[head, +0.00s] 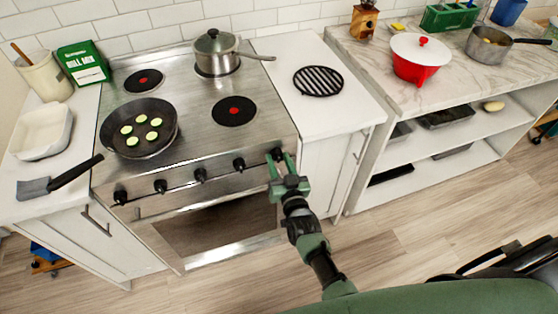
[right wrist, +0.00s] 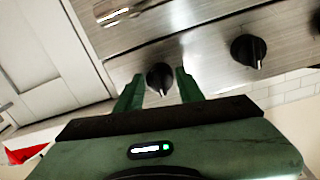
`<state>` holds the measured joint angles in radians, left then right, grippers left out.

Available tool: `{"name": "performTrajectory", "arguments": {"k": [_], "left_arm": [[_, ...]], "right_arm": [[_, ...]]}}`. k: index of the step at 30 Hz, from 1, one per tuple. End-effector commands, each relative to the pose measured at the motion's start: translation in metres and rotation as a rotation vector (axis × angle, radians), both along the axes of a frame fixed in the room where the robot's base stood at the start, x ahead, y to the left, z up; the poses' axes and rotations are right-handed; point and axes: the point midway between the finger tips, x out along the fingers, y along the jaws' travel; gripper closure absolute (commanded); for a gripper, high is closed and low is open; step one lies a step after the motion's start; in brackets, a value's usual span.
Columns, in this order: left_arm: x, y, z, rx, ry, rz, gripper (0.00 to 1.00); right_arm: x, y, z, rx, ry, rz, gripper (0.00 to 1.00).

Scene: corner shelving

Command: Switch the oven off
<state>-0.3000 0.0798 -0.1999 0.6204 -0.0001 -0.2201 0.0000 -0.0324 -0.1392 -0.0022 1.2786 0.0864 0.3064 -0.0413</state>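The oven (head: 225,229) is a steel stove with a row of several black knobs along its front panel. My right gripper (head: 281,164) is at the rightmost knob (head: 275,154). In the right wrist view this knob (right wrist: 160,78) sits between the two green fingertips (right wrist: 158,84), one on each side. The fingers are open, with a small gap beside the knob. A neighbouring knob (right wrist: 248,50) stands clear of the fingers. My left gripper is not in view.
A frying pan (head: 165,139) with green-edged slices and a lidded pot (head: 216,50) stand on the stove. Bare burners show red centres. White counters flank the stove; a spatula (head: 60,180) lies on the left one and a black trivet (head: 318,81) on the right one.

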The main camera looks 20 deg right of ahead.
Motion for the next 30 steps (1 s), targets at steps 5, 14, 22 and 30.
{"name": "performTrajectory", "arguments": {"k": [5,14,22,30], "left_arm": [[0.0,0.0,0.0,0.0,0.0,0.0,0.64],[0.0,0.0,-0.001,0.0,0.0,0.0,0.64],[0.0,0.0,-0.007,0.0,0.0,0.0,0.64],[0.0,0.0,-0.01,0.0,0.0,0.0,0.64]], "right_arm": [[0.0,0.0,0.0,0.001,0.0,0.0,0.45],[-0.01,0.0,-0.001,0.001,0.0,0.0,0.45],[-0.056,0.002,-0.001,0.002,0.001,0.0,0.45],[-0.078,0.002,0.002,0.001,-0.001,0.0,0.45]]}}
